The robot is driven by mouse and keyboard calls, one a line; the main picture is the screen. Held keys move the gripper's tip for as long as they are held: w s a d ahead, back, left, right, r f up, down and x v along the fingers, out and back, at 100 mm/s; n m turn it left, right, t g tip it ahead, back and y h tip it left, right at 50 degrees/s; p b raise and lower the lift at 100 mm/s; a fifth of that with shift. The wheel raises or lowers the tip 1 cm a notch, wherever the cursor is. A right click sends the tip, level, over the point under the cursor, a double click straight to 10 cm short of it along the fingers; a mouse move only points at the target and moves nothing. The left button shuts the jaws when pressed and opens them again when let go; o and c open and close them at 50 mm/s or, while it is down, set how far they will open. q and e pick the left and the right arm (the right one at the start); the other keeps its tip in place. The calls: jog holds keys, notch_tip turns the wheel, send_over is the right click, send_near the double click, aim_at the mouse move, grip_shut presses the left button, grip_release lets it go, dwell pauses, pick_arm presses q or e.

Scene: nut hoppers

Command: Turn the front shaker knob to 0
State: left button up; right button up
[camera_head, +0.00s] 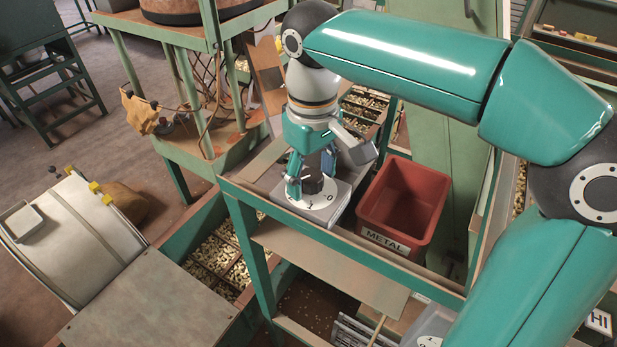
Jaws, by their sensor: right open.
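A grey control box (341,203) sits on the green frame's shelf, left of the red bin. On its top is a white dial plate (320,199) with a 0 at the right and a 1 near the front edge. A dark knob (313,181) stands at the dial's middle, partly hidden by my gripper. Where its pointer faces I cannot tell. My right gripper (310,176) points down over the dial, open, with its teal fingers on either side of the knob. Whether they touch it is not clear. My left gripper is not in view.
A red bin (405,208) labelled METAL stands close to the right of the box. A second grey box with a dial (429,341) is cut off at the bottom edge. Hoppers of nuts (215,255) lie at the lower left. My right arm hides much of the right side.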

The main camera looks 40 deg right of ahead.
jog(key=shift+c, duration=0.2)
jog(key=c, duration=1.1)
jog(key=shift+a, duration=0.15)
jog(key=shift+n, duration=0.3)
